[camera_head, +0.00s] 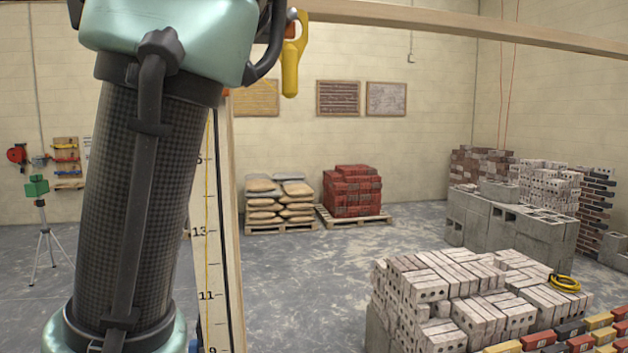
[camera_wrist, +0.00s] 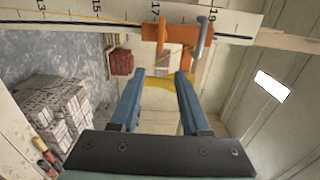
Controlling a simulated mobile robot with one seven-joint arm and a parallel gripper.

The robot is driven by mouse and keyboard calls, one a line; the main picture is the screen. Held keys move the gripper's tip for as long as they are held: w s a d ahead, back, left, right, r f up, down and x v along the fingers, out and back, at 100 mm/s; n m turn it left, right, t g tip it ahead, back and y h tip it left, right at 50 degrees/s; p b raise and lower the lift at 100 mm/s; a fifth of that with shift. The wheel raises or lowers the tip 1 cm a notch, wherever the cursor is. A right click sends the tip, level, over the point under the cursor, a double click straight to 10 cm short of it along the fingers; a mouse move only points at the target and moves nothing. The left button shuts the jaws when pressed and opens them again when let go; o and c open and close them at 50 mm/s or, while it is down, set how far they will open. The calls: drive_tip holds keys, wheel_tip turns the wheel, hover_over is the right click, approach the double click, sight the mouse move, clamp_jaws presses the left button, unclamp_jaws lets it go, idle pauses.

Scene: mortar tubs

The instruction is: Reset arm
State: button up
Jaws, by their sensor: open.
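Beyond the fingertips, an orange clamp-like fitting (camera_wrist: 172,33) with a grey metal piece sits on a wooden board with number markings (camera_wrist: 120,14). The fingertips appear apart from the fitting; the exact gap is hard to judge. In the head view my arm fills the left side and the gripper is out of frame. A yellow handle-like part (camera_head: 290,68) hangs near the top, beside my arm.
An upright numbered board (camera_head: 216,250) stands right beside my arm, and a wooden beam (camera_head: 450,27) crosses the top. Pale brick stacks (camera_head: 440,290) fill the lower right. Bagged pallets (camera_head: 280,205) and red bricks (camera_head: 352,190) stand behind. Grey floor (camera_head: 300,290) is open between.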

drive_tip(key=s+d+f+n+t+h+b, duration=0.45)
drive_tip(key=d+f+n+t, duration=0.2)
drive_tip(key=d+f, duration=0.25)
drive_tip(key=s+d+f+n+t+b, duration=0.2)
drive_tip(key=s+f+n, duration=0.3)
drive_tip(key=s+n, duration=0.3)
drive_tip(key=s+t+b, duration=0.1)
drive_tip(key=s, duration=0.2)
drive_tip(key=shift+s+f+n, duration=0.25)
drive_tip(key=shift+s+n, duration=0.1)
drive_tip(key=shift+d+t, duration=0.1)
drive_tip(key=shift+t, duration=0.15)
